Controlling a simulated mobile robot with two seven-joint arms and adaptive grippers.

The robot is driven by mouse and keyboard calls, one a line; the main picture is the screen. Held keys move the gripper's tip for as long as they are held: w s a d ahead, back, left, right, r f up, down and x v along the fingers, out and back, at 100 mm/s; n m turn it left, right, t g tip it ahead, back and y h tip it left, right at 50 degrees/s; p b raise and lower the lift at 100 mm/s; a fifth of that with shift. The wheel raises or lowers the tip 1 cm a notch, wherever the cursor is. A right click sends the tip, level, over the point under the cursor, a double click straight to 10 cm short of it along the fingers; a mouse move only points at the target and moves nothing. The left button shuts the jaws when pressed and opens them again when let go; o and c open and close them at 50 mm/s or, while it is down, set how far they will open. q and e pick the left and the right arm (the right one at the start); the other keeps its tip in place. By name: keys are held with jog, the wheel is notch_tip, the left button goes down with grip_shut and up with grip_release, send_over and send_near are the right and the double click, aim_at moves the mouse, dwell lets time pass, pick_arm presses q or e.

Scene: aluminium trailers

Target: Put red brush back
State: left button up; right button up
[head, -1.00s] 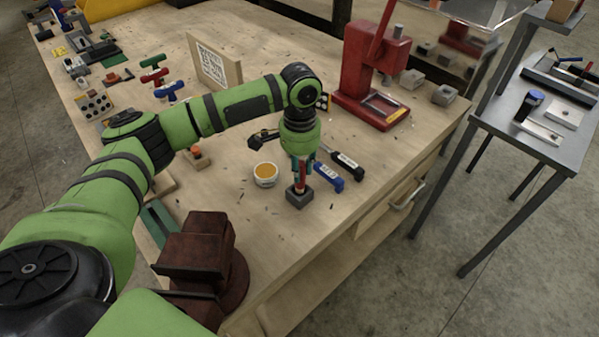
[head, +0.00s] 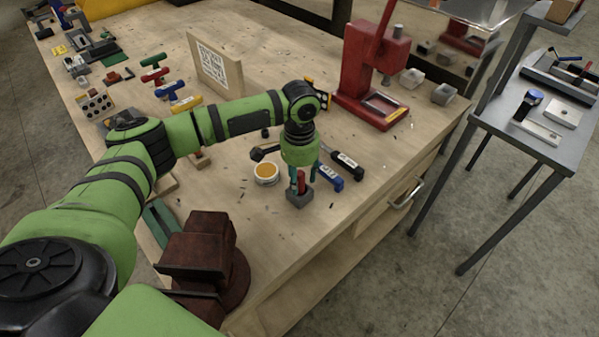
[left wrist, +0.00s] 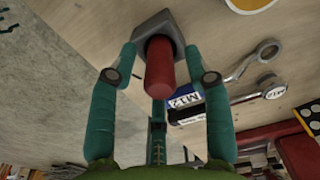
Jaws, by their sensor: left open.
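The red brush (head: 301,182) stands upright in a small grey square holder (head: 299,200) near the front of the workbench. In the left wrist view the red handle (left wrist: 159,66) points toward the camera, and its far end sits in the opening of the grey holder (left wrist: 168,28). My left gripper (head: 305,184) is open over the holder. The brush's lower end is hidden inside the holder. My right gripper is not in view.
A white cup with orange contents (head: 266,173) stands left of the holder. A dark red vise (head: 200,255) is at the front left, and a red press (head: 372,75) stands behind.

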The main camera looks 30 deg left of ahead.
pick_arm(q)
notch_tip(320, 180, up, 12)
jog(key=b, duration=0.3)
jog(key=shift+r, duration=0.2)
dwell(1.1)
